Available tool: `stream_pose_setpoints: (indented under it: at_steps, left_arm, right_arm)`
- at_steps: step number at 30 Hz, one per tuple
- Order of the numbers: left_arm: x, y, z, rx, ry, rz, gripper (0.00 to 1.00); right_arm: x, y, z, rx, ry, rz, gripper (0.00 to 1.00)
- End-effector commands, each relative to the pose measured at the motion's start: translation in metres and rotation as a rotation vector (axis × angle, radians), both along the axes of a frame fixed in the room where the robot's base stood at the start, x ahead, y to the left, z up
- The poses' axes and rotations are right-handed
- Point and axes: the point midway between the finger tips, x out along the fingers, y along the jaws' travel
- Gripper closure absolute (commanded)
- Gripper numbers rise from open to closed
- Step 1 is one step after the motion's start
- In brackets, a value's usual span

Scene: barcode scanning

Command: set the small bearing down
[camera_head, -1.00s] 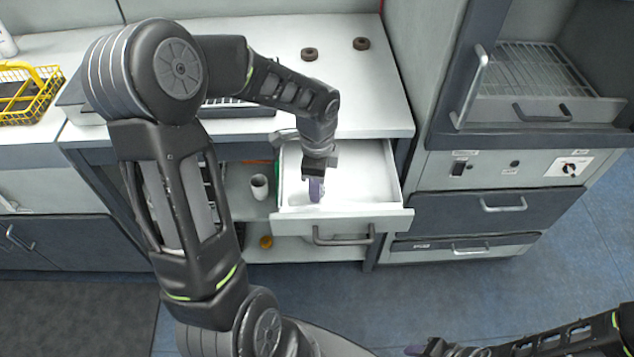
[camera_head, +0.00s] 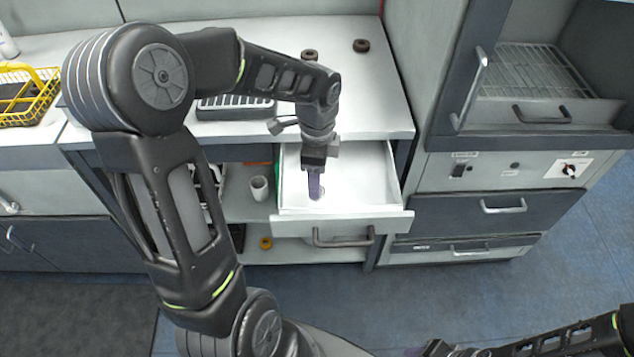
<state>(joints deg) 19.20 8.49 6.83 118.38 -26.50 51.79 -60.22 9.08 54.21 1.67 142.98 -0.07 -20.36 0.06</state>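My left gripper (camera_head: 315,190) points down into the open white drawer (camera_head: 365,190), with its purple fingertips close to the drawer floor. From this angle the fingers overlap, so I cannot tell whether they are open or shut. A faint pale round shape (camera_head: 321,193) shows beside the fingertips; it may be the small bearing, but it is too small to be sure, and I cannot tell if it is held. My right gripper (camera_head: 432,348) is at the bottom edge, partly cut off, away from the drawer.
A white cup (camera_head: 259,188) stands on the shelf left of the drawer. A yellow ring (camera_head: 265,243) lies below. A yellow basket (camera_head: 38,105) stands at far left. The drawer's right part is clear.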

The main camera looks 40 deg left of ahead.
Motion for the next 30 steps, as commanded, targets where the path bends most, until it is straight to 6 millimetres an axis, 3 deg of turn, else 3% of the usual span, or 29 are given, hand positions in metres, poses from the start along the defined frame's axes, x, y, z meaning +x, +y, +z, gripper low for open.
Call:
stream_pose_setpoints:
  at_steps: [6, 12, 30]
  left_arm:
    - [0.001, 0.0, 0.048, 0.001, -0.006, 0.001, 0.43]
    - [0.0, 0.0, 0.076, 0.0, -0.001, 0.001, 0.43]
    - [0.0, 0.0, 0.083, -0.001, 0.0, 0.001, 0.43]
  right_arm:
    - [0.0, 0.0, 0.0, 0.0, 0.0, 0.0, 0.59]
    - [0.0, 0.0, 0.0, 0.0, 0.0, 0.0, 0.59]
    - [0.0, 0.0, 0.0, 0.0, 0.0, 0.0, 0.59]
